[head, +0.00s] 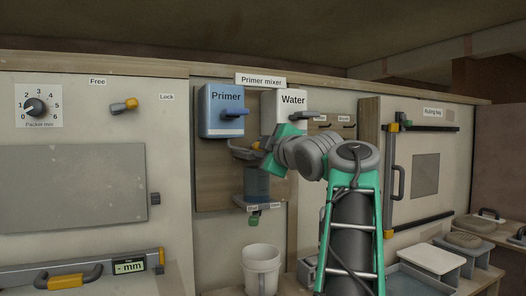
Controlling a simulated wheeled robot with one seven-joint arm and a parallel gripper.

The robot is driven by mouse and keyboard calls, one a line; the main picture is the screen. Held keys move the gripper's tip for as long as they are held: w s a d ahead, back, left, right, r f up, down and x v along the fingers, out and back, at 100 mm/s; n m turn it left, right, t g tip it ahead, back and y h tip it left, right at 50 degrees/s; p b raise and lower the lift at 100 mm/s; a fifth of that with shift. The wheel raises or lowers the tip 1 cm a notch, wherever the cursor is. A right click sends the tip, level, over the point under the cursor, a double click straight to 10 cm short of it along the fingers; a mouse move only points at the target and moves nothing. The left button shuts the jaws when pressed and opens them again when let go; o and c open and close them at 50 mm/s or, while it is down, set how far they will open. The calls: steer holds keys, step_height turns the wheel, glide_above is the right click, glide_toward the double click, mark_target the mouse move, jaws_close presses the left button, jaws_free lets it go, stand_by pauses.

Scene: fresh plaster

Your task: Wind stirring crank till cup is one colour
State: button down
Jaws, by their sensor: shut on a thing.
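The primer mixer hangs on a wooden panel under a "Primer mixer" sign, with a blue Primer tank (221,108) and a white Water tank (290,101). My gripper (262,145) reaches in from the right, below the tanks, and is shut on the stirring crank (256,146).
A white bucket (261,258) stands below the mixer. A small green-handled tap or knob (254,218) is under the shelf. At left are a dial (36,106), a grey plate (72,188) and a level (80,274). At right is a railed board (426,175) with trays below.

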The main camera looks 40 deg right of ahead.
stand_by(0.4)
steer(key=c, duration=1.2)
jaws_free()
steer(key=shift+s, duration=0.1)
steer(key=v, duration=0.7)
steer(key=shift+s+a, duration=0.2)
steer(key=shift+s, duration=0.1)
